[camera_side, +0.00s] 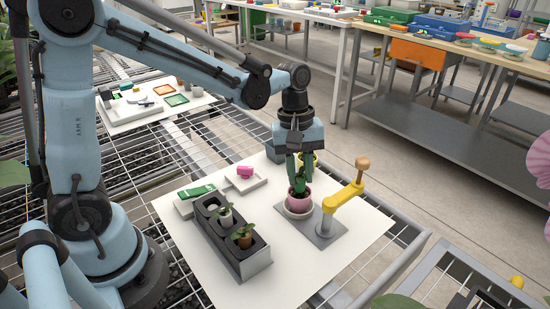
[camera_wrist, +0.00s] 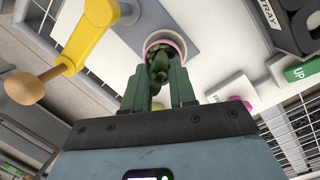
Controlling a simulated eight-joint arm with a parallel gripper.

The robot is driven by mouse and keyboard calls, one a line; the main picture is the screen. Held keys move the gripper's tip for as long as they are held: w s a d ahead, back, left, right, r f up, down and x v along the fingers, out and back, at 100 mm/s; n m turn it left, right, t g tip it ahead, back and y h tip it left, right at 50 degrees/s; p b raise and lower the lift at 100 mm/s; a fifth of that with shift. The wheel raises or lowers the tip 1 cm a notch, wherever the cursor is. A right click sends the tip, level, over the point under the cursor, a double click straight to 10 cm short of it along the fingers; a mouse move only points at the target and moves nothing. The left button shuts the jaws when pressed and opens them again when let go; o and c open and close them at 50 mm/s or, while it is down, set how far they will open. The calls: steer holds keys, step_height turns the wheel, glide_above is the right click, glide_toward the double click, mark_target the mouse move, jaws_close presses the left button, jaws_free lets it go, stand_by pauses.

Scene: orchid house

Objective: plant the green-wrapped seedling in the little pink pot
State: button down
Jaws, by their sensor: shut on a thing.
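The little pink pot (camera_side: 299,203) stands upright in a pale saucer on a grey plate; its rim also shows in the wrist view (camera_wrist: 178,43). My gripper (camera_side: 296,178) points down directly over the pot, its green fingers at the pot's mouth. In the wrist view my gripper (camera_wrist: 159,80) is shut on the dark green seedling (camera_wrist: 158,68), which sits between the fingers. The seedling's lower end reaches to or into the pot's mouth; the fingers hide its exact depth. The green wrap is hard to tell from the fingers.
A yellow clamp arm (camera_side: 342,198) with a wooden knob stands close right of the pot. A dark tray (camera_side: 238,258) at left holds two other seedlings. The front right of the white board is clear.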

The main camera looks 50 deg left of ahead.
steer(key=shift+f, duration=0.65)
stand_by(0.9)
steer(key=c, duration=0.5)
jaws_free()
steer(key=shift+r, duration=3.5)
